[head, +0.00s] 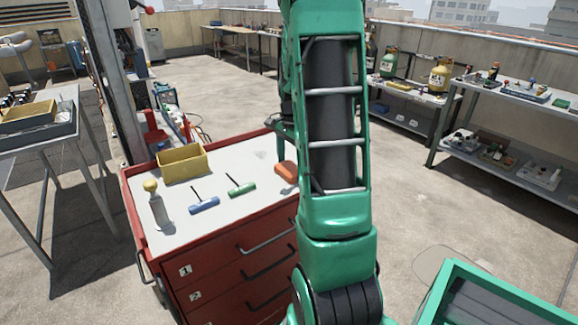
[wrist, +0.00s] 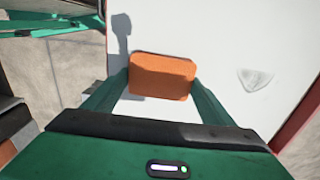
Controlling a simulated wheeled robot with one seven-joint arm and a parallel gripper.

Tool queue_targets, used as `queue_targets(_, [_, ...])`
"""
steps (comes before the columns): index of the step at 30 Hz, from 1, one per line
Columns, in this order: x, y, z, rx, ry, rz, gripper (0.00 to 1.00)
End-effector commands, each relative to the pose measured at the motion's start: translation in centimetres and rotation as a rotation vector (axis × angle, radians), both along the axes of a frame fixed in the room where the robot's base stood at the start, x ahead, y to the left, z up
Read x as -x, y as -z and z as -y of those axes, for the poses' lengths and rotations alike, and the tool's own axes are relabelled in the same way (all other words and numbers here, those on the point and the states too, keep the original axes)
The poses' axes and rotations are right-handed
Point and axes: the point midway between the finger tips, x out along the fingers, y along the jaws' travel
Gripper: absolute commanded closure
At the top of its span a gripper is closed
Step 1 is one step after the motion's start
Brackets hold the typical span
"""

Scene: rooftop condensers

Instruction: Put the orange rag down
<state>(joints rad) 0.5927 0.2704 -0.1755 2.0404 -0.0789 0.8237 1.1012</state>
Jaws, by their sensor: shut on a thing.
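The orange rag (wrist: 161,76) is a folded, block-like pad between the two green fingers of my gripper (wrist: 160,84) in the wrist view. The gripper is shut on it. In the head view the rag (head: 287,172) shows at the right side of the red tool cart's white top (head: 225,222), just left of my green arm. The arm hides most of the gripper there. I cannot tell whether the rag touches the top or hangs just above it.
On the cart top are a yellow bin (head: 182,163), a spray bottle with a yellow head (head: 156,206), a blue-handled tool (head: 204,205) and a green-handled tool (head: 241,189). A grey patch (wrist: 255,80) marks the white surface right of the rag.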

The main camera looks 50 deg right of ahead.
Motion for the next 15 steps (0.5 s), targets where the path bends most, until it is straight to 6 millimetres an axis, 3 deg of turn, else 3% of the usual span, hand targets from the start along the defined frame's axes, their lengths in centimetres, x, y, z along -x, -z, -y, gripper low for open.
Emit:
queue_targets(7, [0.02,0.2,0.06,0.0,0.001,0.0,0.47])
queue_targets(8, [0.02,0.19,0.07,0.0,0.001,0.0,0.18])
queue_targets(9, [0.02,0.18,0.08,0.0,0.001,0.0,0.08])
queue_targets(10, [0.03,0.17,0.08,0.0,0.001,0.0,0.04])
queue_targets(15, [0.05,0.16,0.09,0.0,0.002,0.0,0.04])
